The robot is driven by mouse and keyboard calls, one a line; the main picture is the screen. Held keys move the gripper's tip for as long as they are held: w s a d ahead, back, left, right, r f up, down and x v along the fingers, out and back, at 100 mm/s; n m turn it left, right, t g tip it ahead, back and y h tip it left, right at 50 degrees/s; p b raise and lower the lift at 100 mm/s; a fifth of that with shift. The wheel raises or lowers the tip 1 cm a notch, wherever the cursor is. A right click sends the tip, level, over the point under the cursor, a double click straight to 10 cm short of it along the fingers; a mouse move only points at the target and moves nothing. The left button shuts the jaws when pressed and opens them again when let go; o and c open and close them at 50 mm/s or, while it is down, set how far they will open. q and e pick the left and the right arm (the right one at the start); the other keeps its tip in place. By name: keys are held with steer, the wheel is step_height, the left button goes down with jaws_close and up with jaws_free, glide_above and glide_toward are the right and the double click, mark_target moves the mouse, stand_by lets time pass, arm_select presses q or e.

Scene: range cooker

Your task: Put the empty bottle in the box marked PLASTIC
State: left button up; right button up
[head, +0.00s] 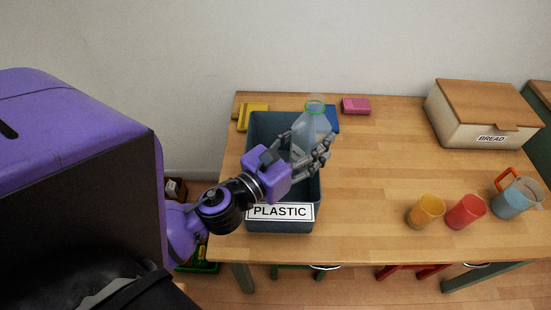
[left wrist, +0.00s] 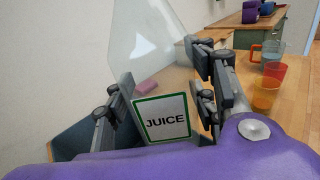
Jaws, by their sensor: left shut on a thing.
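A clear bottle (head: 309,128) with a green ring at its top stands upright in my left gripper (head: 311,152). In the left wrist view the bottle (left wrist: 150,50) carries a green-edged label (left wrist: 163,119) reading JUICE, and it looks empty. The left gripper is shut on the bottle, with a finger on each side. The blue-grey box (head: 263,128) marked PLASTIC stands on the table. The gripper and bottle are over its right side in the head view; I cannot tell how far the bottle's hidden base is above or inside the box. My right gripper is not in view.
A yellow item (head: 252,115) and a blue item (head: 329,117) lie by the box, and a pink item (head: 356,106) lies behind. Yellow (head: 425,211) and red (head: 465,211) cups, a blue jug (head: 514,198) and a BREAD box (head: 480,127) stand right. The table's middle is clear.

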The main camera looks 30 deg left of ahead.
arm_select(q)
steer(key=a+m+h, duration=0.1)
steer(key=a+h, duration=0.1)
steer(key=w+a+m+g+h, duration=0.1)
steer(key=a, duration=0.1)
steer(key=shift+r+m+h, duration=0.1)
steer(key=shift+m+h, duration=0.2)
steer(key=shift+h, duration=0.1)
steer(key=s+a+f+m+g+h+b, duration=0.1)
steer(key=a+f+m+g+h+b, duration=0.1)
steer(key=a+f+m+g+h, duration=0.1)
steer(key=shift+a+f+h, duration=0.5)
steer(key=shift+a+f, duration=0.1)
steer(key=shift+a, duration=0.45)
steer(key=o, duration=1.1)
steer(key=shift+o, duration=1.1)
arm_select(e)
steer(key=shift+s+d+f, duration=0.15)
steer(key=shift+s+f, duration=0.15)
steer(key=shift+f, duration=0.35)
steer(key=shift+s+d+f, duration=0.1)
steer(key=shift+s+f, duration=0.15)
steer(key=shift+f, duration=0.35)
arm_select(q)
steer(key=v, duration=1.2)
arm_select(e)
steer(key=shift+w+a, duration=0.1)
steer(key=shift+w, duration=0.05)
